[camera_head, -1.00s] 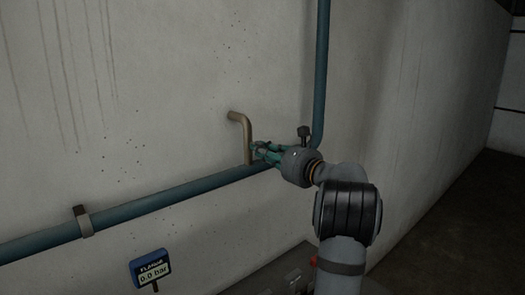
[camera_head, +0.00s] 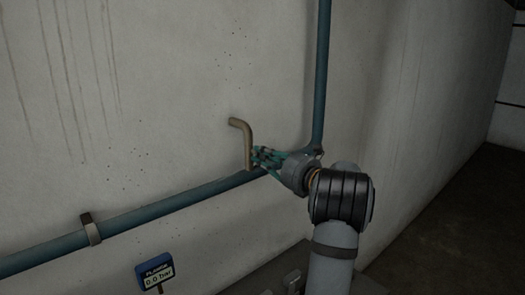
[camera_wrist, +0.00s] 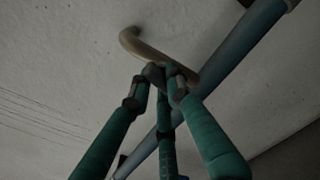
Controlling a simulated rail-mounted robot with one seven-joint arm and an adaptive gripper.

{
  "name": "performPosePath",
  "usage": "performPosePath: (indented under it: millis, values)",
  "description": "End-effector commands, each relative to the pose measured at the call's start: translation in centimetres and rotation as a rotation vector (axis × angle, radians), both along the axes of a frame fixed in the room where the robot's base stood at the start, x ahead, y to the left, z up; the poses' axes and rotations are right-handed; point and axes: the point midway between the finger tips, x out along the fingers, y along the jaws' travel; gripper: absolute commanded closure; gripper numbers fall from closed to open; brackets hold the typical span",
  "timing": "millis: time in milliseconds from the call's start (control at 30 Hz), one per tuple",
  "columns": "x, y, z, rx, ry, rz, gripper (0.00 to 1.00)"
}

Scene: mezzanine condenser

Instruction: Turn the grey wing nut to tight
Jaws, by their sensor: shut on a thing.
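My gripper (camera_head: 257,156) has green fingers and reaches in from the right to the lower end of a tan bent pipe (camera_head: 246,138), just above the blue horizontal pipe. In the wrist view its fingertips (camera_wrist: 160,78) close around a small dark grey piece (camera_wrist: 153,73), which appears to be the wing nut, beside the bent pipe (camera_wrist: 150,48). The fingers hide most of the nut, so its wing angle cannot be read. In the head view the nut cannot be made out behind the fingers.
The blue pipe (camera_head: 160,212) runs along the pale wall, with a clamp (camera_head: 91,229) at left and a vertical blue pipe (camera_head: 322,75) at right. A small blue display (camera_head: 155,271) stands low in front; its reading is blurred. The wall above is clear.

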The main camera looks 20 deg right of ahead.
Motion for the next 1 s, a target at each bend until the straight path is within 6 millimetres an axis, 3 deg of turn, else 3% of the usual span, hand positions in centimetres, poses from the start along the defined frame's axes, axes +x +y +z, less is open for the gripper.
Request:
performPosePath:
  millis: [400, 967, 1000]
  values:
    - [0.02, -0.07, 0.42, 0.200, 0.053, -0.001, 1.00]
    - [0.01, -0.08, 0.34, 0.232, 0.061, -0.001, 1.00]
    - [0.02, -0.09, 0.34, 0.232, 0.061, -0.001, 0.83]
